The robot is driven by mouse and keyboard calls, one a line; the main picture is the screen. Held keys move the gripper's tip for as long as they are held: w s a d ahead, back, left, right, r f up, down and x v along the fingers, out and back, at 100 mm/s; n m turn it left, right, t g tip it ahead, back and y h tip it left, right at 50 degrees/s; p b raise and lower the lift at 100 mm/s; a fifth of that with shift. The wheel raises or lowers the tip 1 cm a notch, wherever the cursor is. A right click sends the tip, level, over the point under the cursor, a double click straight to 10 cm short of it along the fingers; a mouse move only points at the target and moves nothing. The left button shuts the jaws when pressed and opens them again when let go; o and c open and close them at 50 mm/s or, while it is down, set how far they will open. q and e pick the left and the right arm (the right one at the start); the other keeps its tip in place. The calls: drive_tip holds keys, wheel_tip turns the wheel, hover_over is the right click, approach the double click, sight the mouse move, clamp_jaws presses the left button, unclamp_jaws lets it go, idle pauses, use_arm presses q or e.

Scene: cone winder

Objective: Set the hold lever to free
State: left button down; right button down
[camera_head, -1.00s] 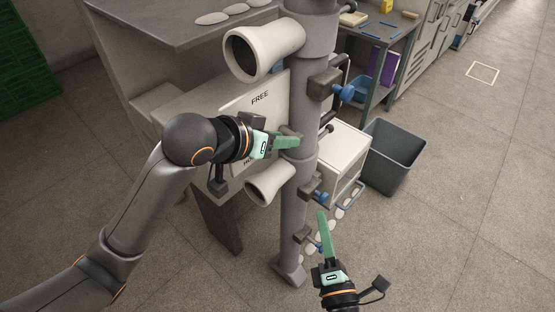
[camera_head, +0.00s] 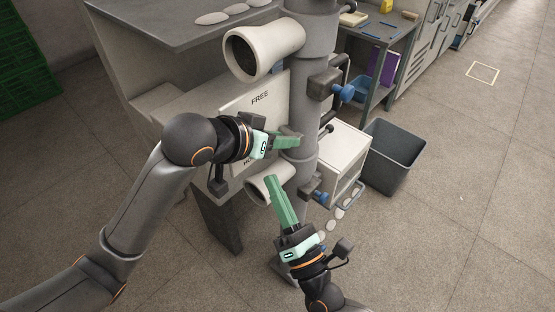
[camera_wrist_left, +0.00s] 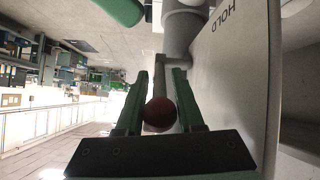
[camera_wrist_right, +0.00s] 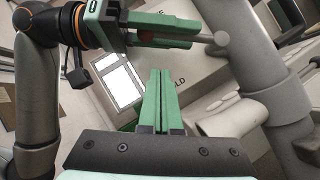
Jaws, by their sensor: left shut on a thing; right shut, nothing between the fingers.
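The hold lever's reddish-brown ball knob (camera_wrist_left: 158,113) sits between the fingers of my left gripper (camera_wrist_left: 160,85) in the left wrist view. A grey lever part lies beyond it. In the head view my left gripper (camera_head: 284,141) is at the grey post, beside the label plate (camera_head: 241,108), which reads FREE at the top and HOLD lower down. It is nearer the HOLD word, which it partly covers. My right gripper (camera_head: 273,182) is shut and empty, in front of the lower cream cone. The right wrist view shows it below the left gripper (camera_wrist_right: 203,34).
The grey post (camera_head: 298,165) carries an upper cream cone (camera_head: 262,50), a lower cream cone (camera_head: 262,188) and blue knobs (camera_head: 344,92). A grey bin (camera_head: 394,157) and white box (camera_head: 345,160) stand at right. Floor at far right is mostly clear.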

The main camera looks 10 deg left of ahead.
drive_tip(key=shift+w+r, duration=1.7)
drive_tip(key=shift+r, duration=0.25)
drive_tip(key=shift+r, duration=0.1)
use_arm(q)
drive_tip(key=shift+d, duration=0.15)
use_arm(e)
drive_tip(key=shift+w+d+r, duration=0.3)
drive_tip(key=shift+w+r, duration=0.1)
drive_tip(key=shift+r, duration=0.25)
use_arm(q)
drive_tip(key=c, duration=0.8)
unclamp_jaws()
drive_tip(key=shift+s, duration=0.1)
drive_tip(key=shift+c, duration=0.2)
use_arm(e)
drive_tip(key=shift+a, duration=0.1)
